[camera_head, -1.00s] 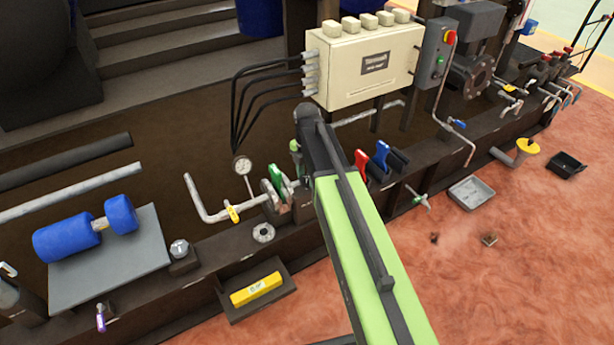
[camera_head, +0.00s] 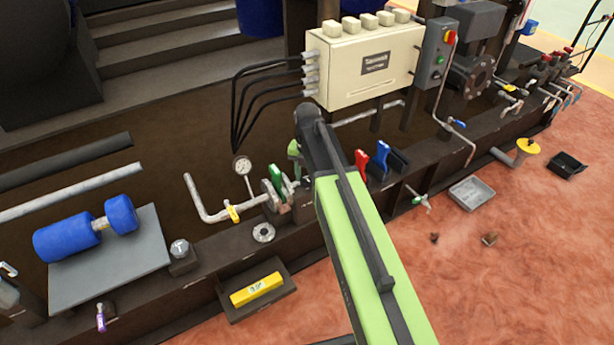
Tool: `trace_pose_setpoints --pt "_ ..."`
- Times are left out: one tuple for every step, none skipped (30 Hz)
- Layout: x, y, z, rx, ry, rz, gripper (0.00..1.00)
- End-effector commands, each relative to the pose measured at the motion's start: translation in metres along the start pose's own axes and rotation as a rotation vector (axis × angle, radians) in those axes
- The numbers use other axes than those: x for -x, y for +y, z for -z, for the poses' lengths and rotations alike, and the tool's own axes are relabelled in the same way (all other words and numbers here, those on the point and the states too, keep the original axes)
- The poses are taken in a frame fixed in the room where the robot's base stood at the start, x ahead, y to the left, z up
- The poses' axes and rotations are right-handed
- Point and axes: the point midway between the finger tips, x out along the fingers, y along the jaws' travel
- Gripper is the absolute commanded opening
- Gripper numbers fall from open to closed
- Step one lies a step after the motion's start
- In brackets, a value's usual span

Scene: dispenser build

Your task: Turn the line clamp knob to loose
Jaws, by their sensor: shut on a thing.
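My arm (camera_head: 355,220) reaches up from the bottom right over the machine's front rail, with its elbow in front of the control box. Part of my lower link (camera_head: 294,149) shows left of the elbow and points down behind the arm. My gripper is hidden behind my own arm, so I cannot see its fingers or what is between them. I cannot make out the line clamp knob; it may be behind the arm. A green lever (camera_head: 277,176) stands upright on the rail just left of the arm. A red lever (camera_head: 361,162) and a blue lever (camera_head: 382,154) stand just right of it.
A cream control box (camera_head: 360,95) with black cables stands behind the arm. A pressure gauge (camera_head: 242,166) and a pipe with a yellow handle (camera_head: 233,212) are to the left. A yellow block (camera_head: 257,289) lies on a low front shelf. A grey tray (camera_head: 472,194) sits on the red floor.

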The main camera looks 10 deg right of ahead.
Motion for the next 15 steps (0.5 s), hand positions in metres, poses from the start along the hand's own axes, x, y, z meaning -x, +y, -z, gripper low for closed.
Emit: trace_pose_setpoints --pt "-0.0003 0.0001 0.0015 0.002 0.004 0.0 0.02" --pt "-0.0003 0.0001 0.0015 0.002 0.004 0.0 0.02" --pt "-0.0003 0.0002 0.0016 0.002 0.004 0.0 0.02" --pt "-0.0003 0.0002 0.0016 0.002 0.004 0.0 0.02" --pt "-0.0003 0.0002 0.0016 0.002 0.004 0.0 0.02" --pt "-0.0003 0.0002 0.0016 0.002 0.004 0.0 0.02" --pt "-0.0003 0.0002 0.0016 0.001 0.004 0.0 0.02" --pt "-0.0003 0.0002 0.0017 0.001 0.004 0.0 0.02" --pt "-0.0003 0.0002 0.0017 0.001 0.004 0.0 0.02" --pt "-0.0003 0.0002 0.0017 0.001 0.004 0.0 0.45" --pt "-0.0003 0.0003 0.0017 0.001 0.004 0.0 0.49" --pt "-0.0003 0.0002 0.0016 0.001 0.004 0.0 0.54" --pt "-0.0003 0.0002 0.0015 0.001 0.004 0.0 0.58" --pt "-0.0002 0.0002 0.0014 0.001 0.003 0.0 0.62" --pt "-0.0002 0.0002 0.0012 0.0 0.003 0.0 0.64"
